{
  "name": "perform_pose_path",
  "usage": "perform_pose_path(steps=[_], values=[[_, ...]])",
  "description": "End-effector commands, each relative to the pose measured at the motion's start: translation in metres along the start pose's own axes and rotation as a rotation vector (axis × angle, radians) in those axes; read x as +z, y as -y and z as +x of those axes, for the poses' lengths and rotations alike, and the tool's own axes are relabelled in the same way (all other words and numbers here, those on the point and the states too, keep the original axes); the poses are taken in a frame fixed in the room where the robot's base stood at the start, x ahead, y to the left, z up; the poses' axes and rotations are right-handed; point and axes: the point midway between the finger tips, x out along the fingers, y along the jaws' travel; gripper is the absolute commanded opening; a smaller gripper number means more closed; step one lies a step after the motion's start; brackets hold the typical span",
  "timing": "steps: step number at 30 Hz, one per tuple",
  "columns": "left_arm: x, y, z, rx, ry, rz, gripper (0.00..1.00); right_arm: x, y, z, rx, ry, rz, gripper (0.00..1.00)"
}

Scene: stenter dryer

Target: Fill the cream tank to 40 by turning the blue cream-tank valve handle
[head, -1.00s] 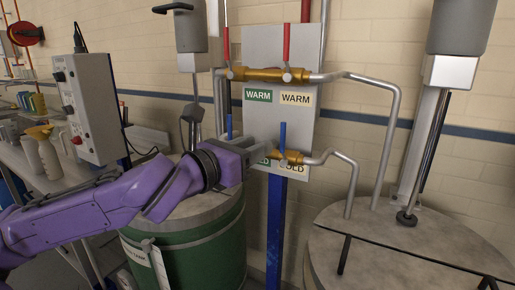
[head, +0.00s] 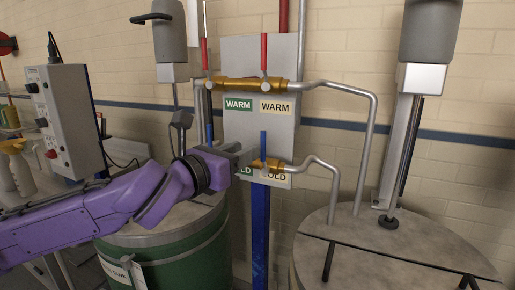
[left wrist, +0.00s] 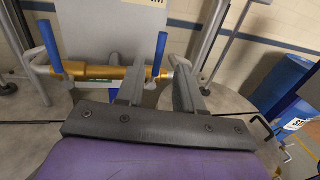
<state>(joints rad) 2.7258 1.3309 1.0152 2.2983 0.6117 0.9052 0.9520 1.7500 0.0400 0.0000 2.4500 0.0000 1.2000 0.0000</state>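The blue valve handle (head: 263,146) above the cream "COLD" label (head: 273,173) stands upright on a brass valve (head: 268,164). It also shows upright in the left wrist view (left wrist: 160,54). A second blue handle (head: 209,130) stands to its left, and also shows in the left wrist view (left wrist: 50,46). My left gripper (head: 247,157) is open, its fingers apart (left wrist: 160,66), with the right-hand blue handle in line with the gap. I cannot tell whether they touch it. A pipe runs from this valve to the grey-topped tank (head: 385,255) at right. No level reading shows. My right gripper is out of view.
Red-handled warm valves (head: 264,78) sit above on the grey panel (head: 255,55). A green tank (head: 190,262) stands below my left arm. A control box (head: 62,118) is at left. Bent pipes (head: 370,130) rise from the right tank's lid.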

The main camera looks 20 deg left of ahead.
Motion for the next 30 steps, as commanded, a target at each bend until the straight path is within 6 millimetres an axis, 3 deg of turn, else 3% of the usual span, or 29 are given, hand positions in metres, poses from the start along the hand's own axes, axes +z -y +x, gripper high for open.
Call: perform_pose_path(steps=[30], values=[[0.0,0.0,0.082,0.0,0.001,0.002,0.36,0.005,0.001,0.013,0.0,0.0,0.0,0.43]])
